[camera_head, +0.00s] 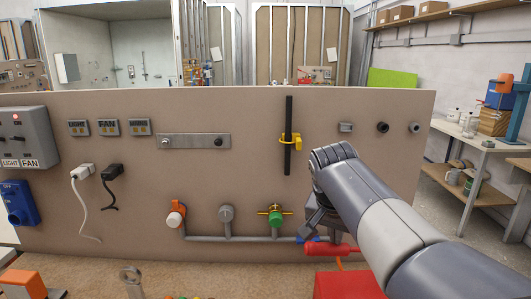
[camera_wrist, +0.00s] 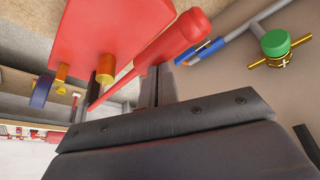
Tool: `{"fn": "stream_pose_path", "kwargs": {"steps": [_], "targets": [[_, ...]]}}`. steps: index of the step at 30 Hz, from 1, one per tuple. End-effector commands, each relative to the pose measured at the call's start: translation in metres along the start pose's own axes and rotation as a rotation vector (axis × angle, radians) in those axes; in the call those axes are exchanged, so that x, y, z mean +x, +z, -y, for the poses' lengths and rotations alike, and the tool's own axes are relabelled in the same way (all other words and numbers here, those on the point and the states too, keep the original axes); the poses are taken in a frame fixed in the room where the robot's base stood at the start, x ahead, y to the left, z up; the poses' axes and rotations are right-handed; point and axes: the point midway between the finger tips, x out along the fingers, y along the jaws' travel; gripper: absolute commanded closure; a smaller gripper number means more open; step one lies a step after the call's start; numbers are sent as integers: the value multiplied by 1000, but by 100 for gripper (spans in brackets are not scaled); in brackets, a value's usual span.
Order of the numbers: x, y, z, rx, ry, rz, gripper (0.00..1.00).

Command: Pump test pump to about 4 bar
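The test pump shows as a red box (camera_head: 350,286) at the lower right of the head view, with a red lever handle (camera_head: 335,250) above it. In the wrist view the red box (camera_wrist: 112,35) fills the upper left, with a brass fitting (camera_wrist: 106,66) on it. The handle (camera_wrist: 172,42) runs diagonally past my fingertips. My gripper (camera_head: 316,222) is at the handle's left end, partly hidden by my arm. In the wrist view my gripper's fingers (camera_wrist: 157,86) are close together at the handle. Whether they clasp it is unclear. No pressure reading is legible.
A board (camera_head: 120,210) stands behind, with a grey pipe (camera_head: 215,238) joining an orange valve (camera_head: 175,213) and a green-capped valve (camera_head: 276,215). A spanner (camera_head: 131,280) is at the front. A shelved bench (camera_head: 480,150) stands right.

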Motion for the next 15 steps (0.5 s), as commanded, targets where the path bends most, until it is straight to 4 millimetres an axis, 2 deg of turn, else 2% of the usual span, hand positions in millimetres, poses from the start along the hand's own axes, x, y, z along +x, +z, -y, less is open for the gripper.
{"fn": "stream_pose_path", "kwargs": {"steps": [1,4,10,15], "targets": [[14,6,-1,-1,4,4,100],[23,10,-1,0,3,3,100],[6,2,0,0,2,2,100],[-21,-9,0,0,2,3,100]]}}
